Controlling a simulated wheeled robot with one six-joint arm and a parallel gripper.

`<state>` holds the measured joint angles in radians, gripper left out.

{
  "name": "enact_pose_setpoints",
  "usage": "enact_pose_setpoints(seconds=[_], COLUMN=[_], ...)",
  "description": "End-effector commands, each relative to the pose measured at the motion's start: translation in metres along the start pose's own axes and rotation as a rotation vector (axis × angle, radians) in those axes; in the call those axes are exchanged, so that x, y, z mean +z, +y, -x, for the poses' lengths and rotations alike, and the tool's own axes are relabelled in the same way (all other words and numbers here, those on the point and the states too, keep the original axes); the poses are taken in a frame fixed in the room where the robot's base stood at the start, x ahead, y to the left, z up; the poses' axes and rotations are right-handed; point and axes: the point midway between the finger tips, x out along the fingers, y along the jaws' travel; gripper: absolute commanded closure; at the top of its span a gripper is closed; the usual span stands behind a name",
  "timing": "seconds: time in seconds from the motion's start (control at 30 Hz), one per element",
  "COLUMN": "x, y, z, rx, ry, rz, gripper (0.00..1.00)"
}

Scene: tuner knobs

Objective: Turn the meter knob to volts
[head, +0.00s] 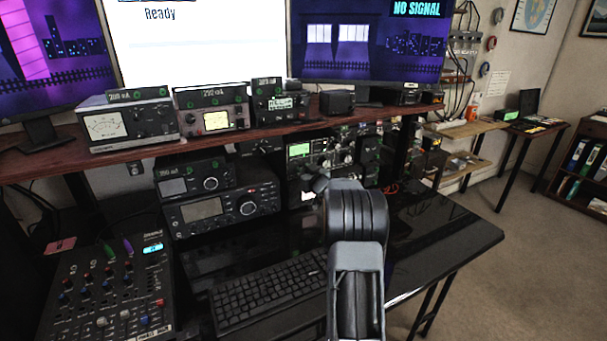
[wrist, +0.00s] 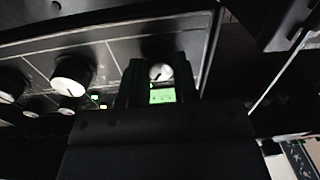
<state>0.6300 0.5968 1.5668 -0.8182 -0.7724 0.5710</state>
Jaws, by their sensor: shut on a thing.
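A small knob (wrist: 160,71) with a pale face shows in the wrist view, between the two dark fingers of my gripper (wrist: 160,80). The fingers are shut on it, one at each side. I take it for the meter knob; its label and positions cannot be read. A small green-lit display (wrist: 162,94) shows just beyond the gripper body. In the head view my gripper (head: 318,184) reaches the front of the radio with a green screen (head: 300,149), and my arm hides the knob and part of that front.
In the wrist view a larger knob (wrist: 71,75) and smaller ones stand left of my gripper. In the head view a keyboard (head: 268,290), a mixer (head: 108,290) and another radio (head: 222,207) lie left of my arm. A shelf (head: 270,133) with several small units runs above.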

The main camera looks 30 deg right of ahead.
Motion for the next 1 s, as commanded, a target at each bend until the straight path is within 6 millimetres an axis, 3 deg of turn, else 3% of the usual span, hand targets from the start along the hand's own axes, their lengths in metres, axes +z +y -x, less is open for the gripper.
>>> enact_pose_setpoints(seconds=[1.0], x=[0.0029], y=[-0.0007], z=[-0.0001], rx=[0.001], ry=[-0.038], rz=[0.933], gripper=[0.96])
